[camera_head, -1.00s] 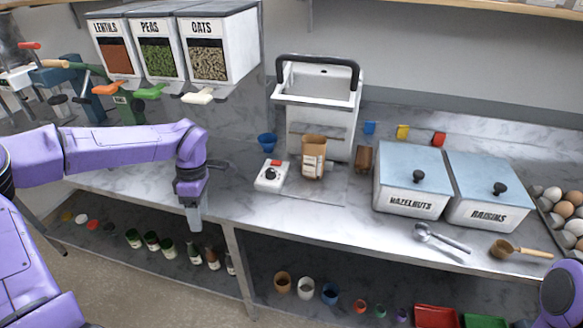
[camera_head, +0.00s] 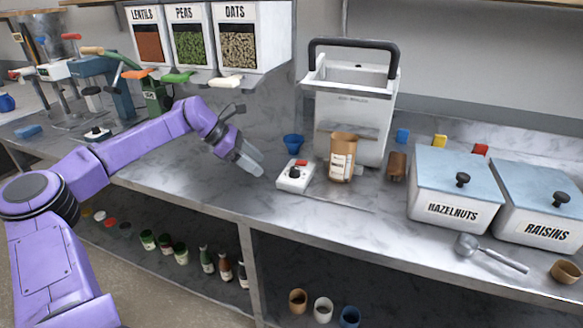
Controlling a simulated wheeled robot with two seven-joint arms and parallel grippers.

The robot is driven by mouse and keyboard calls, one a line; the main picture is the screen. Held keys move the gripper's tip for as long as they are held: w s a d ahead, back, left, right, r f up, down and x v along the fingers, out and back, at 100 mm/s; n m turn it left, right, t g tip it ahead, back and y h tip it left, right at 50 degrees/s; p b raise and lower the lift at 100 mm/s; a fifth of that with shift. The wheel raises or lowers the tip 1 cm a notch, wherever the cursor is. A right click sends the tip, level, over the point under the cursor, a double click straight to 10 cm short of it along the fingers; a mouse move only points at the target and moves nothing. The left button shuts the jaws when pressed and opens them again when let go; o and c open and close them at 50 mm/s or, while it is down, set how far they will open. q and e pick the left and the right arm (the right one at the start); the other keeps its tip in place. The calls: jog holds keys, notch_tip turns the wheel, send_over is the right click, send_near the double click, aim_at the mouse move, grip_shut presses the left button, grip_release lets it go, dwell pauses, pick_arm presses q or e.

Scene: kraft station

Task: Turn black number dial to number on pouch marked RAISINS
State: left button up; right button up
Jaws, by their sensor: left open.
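The black number dial (camera_head: 294,173) sits on top of a small white box (camera_head: 295,184) with a red part at its back edge. A brown kraft pouch (camera_head: 342,158) with a white label stands just right of the box; the label's writing is too small to read. The word RAISINS shows on a white bin (camera_head: 540,229) with a blue lid at the right. My left gripper (camera_head: 254,166) is open and empty above the counter, left of the dial and apart from it, its fingers pointing right and down. My right gripper is not in view.
A white machine with a black handle (camera_head: 350,110) stands behind the pouch. A blue cup (camera_head: 293,143) is behind the dial box. The HAZELNUTS bin (camera_head: 452,196) and a metal scoop (camera_head: 490,254) are at the right. The counter (camera_head: 245,205) before my gripper is clear.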

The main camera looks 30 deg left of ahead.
aim_at(294, 168)
pick_arm(q)
jog(key=w+d, duration=0.2)
jog(key=w+d+p, duration=0.1)
jog(key=w+d, duration=0.1)
jog(key=d, duration=0.1)
jog(key=shift+w+d, duration=0.2)
jog(key=shift+d, duration=0.15)
jog(key=shift+x, duration=1.2)
jog(key=shift+w+d+f, duration=0.25)
jog(key=shift+w+d, duration=0.1)
jog(key=shift+d, duration=0.05)
jog(key=c, duration=1)
